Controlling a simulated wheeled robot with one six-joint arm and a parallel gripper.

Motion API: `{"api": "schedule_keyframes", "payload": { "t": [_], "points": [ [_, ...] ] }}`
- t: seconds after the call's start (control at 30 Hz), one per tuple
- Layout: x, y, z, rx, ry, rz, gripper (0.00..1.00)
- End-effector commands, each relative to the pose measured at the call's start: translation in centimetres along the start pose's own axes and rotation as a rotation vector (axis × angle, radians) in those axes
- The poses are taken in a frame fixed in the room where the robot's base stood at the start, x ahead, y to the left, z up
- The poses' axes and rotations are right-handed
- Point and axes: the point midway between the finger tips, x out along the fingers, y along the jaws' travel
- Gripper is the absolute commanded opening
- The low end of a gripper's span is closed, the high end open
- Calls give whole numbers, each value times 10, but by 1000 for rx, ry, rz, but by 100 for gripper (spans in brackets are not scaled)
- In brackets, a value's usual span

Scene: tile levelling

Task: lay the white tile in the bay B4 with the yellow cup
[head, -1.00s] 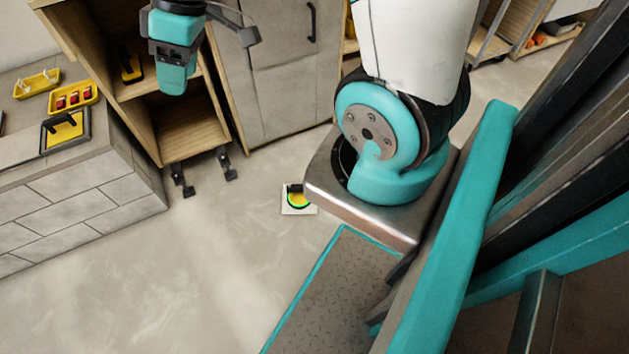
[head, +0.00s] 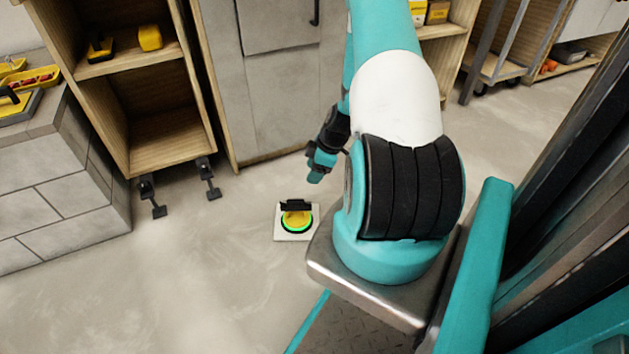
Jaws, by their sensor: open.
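The white tile (head: 283,235) lies on the floor just beyond my base. The yellow cup (head: 298,217) sits on top of it, with a green ring around its lower edge and a black handle (head: 295,204) above. My gripper (head: 316,180) hangs above the floor, up and to the right of the cup in the picture, apart from it. It is small and partly turned away, and no object shows in it. The bay B4 cannot be made out.
A wooden shelf unit (head: 128,70) with yellow tools and a grey cabinet (head: 285,95) stand behind. A tiled block (head: 60,200) with yellow trays (head: 32,80) is at the left. Adjustable feet (head: 153,198) stick out below the shelf. The floor (head: 200,280) left of the tile is clear.

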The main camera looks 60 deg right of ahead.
Motion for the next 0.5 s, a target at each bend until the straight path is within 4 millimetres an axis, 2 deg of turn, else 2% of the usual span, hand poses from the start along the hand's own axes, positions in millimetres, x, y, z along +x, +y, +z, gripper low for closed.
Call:
{"api": "schedule_keyframes", "payload": {
  "t": [0.17,0.5],
  "points": [
    [23,0,3,-2,0,1,53],
    [95,0,3,-3,0,-1,53]
  ]
}}
